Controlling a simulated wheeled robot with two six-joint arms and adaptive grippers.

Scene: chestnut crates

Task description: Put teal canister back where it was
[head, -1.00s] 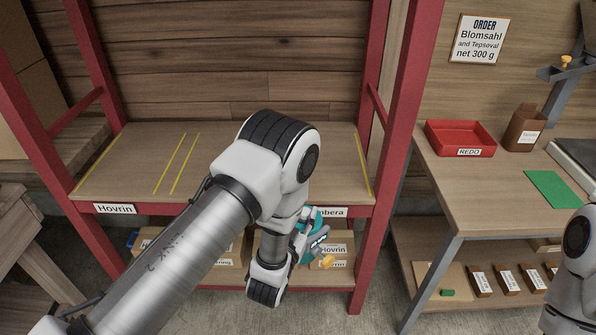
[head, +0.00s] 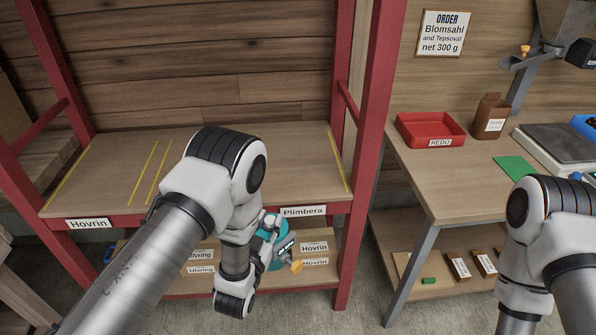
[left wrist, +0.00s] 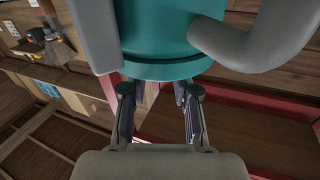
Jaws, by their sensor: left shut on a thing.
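A teal canister (head: 276,262) with a dark label is in the head view, in front of the red-framed shelf below the Plimbera label (head: 304,211). My left gripper (head: 273,240) is shut on it; the arm hides part of it. In the left wrist view the canister (left wrist: 165,40) fills the top middle, above the gripper's linkages (left wrist: 160,108). The shelf's upper board (head: 228,180) is bare, with yellow lines and a Hovrin label (head: 88,223) at left. My right arm shows at the lower right; its gripper is outside the picture.
Labelled cardboard boxes (head: 314,247) stand on the lower shelf, behind the canister. The red upright (head: 368,150) borders the shelf on the right. The bench beyond holds a red REDO tray (head: 430,125), a brown container (head: 490,118) and a green mat (head: 515,168).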

